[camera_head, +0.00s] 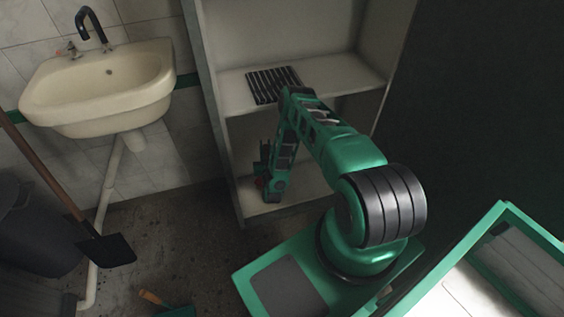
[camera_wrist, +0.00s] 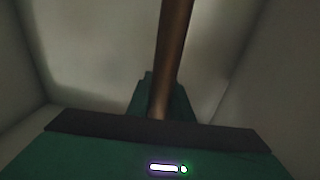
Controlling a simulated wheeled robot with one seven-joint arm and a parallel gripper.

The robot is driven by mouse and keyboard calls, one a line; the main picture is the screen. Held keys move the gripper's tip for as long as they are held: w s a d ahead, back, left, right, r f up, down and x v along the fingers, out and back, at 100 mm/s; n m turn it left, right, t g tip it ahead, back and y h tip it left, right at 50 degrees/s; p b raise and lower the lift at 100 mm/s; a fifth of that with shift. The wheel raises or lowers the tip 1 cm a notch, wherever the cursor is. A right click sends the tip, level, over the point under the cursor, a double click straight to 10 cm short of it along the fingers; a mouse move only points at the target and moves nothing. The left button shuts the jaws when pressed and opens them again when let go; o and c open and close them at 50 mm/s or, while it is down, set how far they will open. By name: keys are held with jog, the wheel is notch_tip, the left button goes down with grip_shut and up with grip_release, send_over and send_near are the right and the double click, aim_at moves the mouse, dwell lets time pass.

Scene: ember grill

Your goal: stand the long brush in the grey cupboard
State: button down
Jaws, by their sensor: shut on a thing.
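The long brush shows in the wrist view as a brown wooden handle (camera_wrist: 172,55), running from the top edge down to my gripper (camera_wrist: 158,110); its head is out of sight. In the head view I cannot make out the brush. The grey cupboard (camera_head: 232,165) is open at the centre of the head view, with a shelf across it. My gripper (camera_head: 266,181) is in its lower compartment, low near the left side. It is shut on the brush handle. Pale walls (camera_wrist: 75,50) surround the handle in the wrist view. Whether the brush touches the cupboard floor is hidden.
A black grill rack (camera_head: 273,85) lies on the shelf above my forearm. A sink (camera_head: 100,88) is at the left. A brown-handled shovel (camera_head: 106,250) leans by a dark bin (camera_head: 40,228). An orange-handled tool (camera_head: 153,298) lies on the floor in front.

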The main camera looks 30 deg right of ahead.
jog(key=w+d+f, duration=0.2)
jog(key=d+f, duration=0.6)
jog(key=f, duration=0.1)
jog(key=shift+d+f, duration=0.4)
jog(key=c, duration=1.6)
grip_release()
jog(key=shift+f, duration=0.1)
jog(key=v, duration=1.2)
jog(key=shift+s, duration=0.1)
